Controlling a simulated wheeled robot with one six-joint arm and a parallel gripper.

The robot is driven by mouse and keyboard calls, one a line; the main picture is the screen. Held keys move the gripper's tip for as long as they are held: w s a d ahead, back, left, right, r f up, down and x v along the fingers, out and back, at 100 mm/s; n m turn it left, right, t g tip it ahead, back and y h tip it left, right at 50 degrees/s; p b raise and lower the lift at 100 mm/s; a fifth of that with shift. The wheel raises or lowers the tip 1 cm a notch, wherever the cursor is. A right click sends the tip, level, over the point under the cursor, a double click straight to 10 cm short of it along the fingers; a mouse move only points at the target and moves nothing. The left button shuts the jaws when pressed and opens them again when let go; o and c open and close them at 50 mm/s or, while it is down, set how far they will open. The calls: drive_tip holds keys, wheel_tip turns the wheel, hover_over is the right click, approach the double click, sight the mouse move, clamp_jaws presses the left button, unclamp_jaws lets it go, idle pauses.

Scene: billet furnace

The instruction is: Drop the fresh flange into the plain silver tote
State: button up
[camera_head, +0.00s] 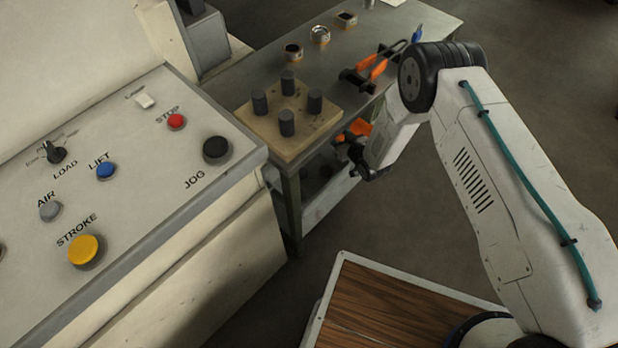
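My gripper (352,152) is small and dark at the end of my bent arm, beside the front edge of the grey workbench (232,92). Its fingers are partly hidden, and I cannot tell whether they are open or hold anything. Several small metal parts stand at the back of the bench: a squarish dark-holed one (293,51), a shiny ring (320,35) and another squarish one (346,19). I cannot tell which, if any, is the fresh flange. I cannot make out a plain silver tote in this view.
A wooden block with several dark pegs (288,82) and orange-handled tongs (371,67) lie on the bench. A pale lower shelf (325,198) is under it. The control panel (130,170) with coloured buttons fills the left. Grey floor is open at right.

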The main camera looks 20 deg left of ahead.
drive_tip(key=s+a+f+n, duration=0.1)
drive_tip(key=s+a+f, duration=0.1)
drive_tip(key=a+f, duration=0.2)
drive_tip(key=s+a+f+g+y, duration=0.1)
drive_tip(key=s+a+f, duration=0.1)
drive_tip(key=a+f, duration=0.2)
drive_tip(key=shift+s+a+f+n+g, duration=0.15)
drive_tip(key=shift+s+f+n+g, duration=0.2)
drive_tip(key=shift+f, duration=1.2)
drive_tip(key=o, duration=1.3)
drive_tip(key=shift+o, duration=0.2)
drive_tip(key=shift+s, duration=0.15)
drive_tip(key=v, duration=0.7)
drive_tip(key=shift+d+r, duration=0.15)
drive_tip(key=shift+d, duration=0.2)
drive_tip(key=shift+s, duration=0.15)
